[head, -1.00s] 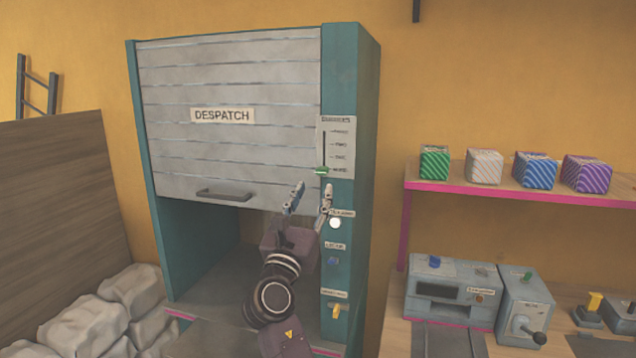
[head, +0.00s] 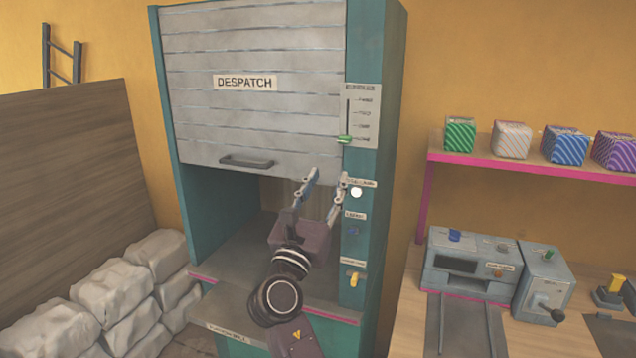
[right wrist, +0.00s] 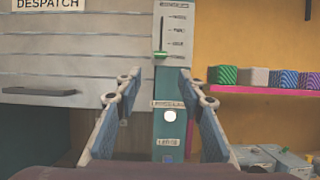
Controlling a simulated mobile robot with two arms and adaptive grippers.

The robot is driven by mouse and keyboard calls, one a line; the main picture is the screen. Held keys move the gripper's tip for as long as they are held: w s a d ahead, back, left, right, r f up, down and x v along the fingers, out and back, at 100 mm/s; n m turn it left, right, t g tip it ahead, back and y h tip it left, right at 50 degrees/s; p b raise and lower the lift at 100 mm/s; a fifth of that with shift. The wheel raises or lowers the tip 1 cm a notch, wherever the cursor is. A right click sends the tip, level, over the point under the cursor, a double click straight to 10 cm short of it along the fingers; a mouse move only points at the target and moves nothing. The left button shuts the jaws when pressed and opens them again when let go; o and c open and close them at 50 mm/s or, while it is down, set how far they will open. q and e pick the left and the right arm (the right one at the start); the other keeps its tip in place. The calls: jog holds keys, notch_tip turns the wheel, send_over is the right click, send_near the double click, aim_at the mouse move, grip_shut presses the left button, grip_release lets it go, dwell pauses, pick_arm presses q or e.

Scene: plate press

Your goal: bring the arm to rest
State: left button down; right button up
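My right gripper (head: 326,180) is open and empty, held up in front of the despatch cabinet's right-hand panel. Its two fingers stand wide apart in the right wrist view (right wrist: 155,85), with nothing between them but the panel behind. The cabinet (head: 375,60) is teal, with a grey slatted shutter (head: 260,120) partly lowered and a dark open bay below. On the panel are a slider with a green knob (head: 344,139) at the bottom of its slot, a round white button (head: 356,192), a blue control (head: 353,231) and a yellow switch (head: 354,279). My left gripper is not in view.
Grey stone blocks (head: 110,290) are piled at the left by a wooden board (head: 70,180). At the right, a shelf (head: 500,160) holds several striped boxes over a bench with grey machines (head: 470,265). The space around my gripper looks clear.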

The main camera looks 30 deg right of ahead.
jog(key=s+f+m+g+y, duration=0.1)
jog(key=s+f+m+y, duration=0.25)
jog(key=f, duration=0.65)
jog(key=s+f+m+g+y, duration=0.2)
jog(key=s+f+m, duration=0.25)
jog(key=f, duration=0.55)
jog(key=s+f+m+g+y, duration=0.1)
jog(key=s+f+m+y, duration=0.3)
jog(key=f, duration=0.6)
jog(key=s+a+f+m+g+y, duration=0.4)
jog(key=s+a+f+m, duration=0.25)
jog(key=s, duration=0.55)
jog(key=s+a+f+m+g+y, duration=0.35)
jog(key=s+a+f+m, duration=0.35)
jog(key=s, duration=0.4)
notch_tip(320, 180, down, 28)
jog(key=s+n+b, duration=0.1)
jog(key=n, duration=0.1)
jog(key=s+d+f+g+b, duration=0.1)
jog(key=s+d+f+g, duration=0.1)
jog(key=s+f, duration=1.5)
jog(key=shift+d+f, duration=0.2)
jog(key=shift+f, duration=0.2)
